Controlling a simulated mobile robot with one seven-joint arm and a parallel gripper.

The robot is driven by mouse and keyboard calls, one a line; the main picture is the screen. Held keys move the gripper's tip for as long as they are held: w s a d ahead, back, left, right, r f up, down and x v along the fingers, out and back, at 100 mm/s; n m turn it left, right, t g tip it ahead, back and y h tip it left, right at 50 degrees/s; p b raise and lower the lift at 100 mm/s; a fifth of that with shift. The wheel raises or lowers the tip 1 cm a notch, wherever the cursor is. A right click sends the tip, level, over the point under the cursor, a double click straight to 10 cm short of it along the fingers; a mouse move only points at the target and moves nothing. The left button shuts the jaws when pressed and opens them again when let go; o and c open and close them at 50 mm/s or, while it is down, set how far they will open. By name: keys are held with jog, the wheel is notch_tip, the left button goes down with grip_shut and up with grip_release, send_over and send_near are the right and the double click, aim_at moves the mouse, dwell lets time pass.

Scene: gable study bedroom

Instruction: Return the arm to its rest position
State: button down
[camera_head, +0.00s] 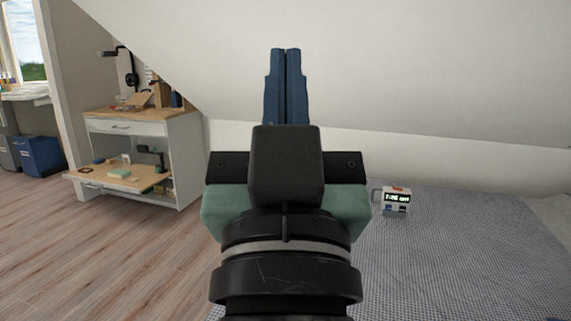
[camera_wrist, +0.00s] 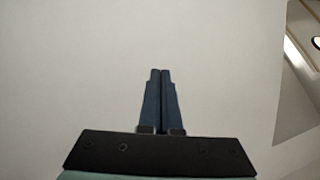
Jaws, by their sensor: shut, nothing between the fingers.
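My gripper (camera_head: 286,52) is raised in the middle of the head view, with its blue fingers pointing up and away. The two fingers are pressed together with nothing between them. In the wrist view my gripper (camera_wrist: 160,73) also shows shut and empty, in front of a plain pale surface. The gripper touches nothing that I can see. My arm's wrist hides part of the bed and the wall behind it.
A white cabinet (camera_head: 180,150) with a pulled-out shelf (camera_head: 105,184) stands at the left. The sloped ceiling (camera_head: 420,70) comes down behind. Wooden floor (camera_head: 90,260) is clear at front left.

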jog(key=s+r+t+p, duration=0.1)
jog(key=s+r+t, duration=0.1)
jog(key=s+r, duration=0.4)
notch_tip(320, 180, up, 38)
jog(key=w+p, duration=0.2)
jog(key=p, duration=3.5)
jog(key=shift+f, duration=0.2)
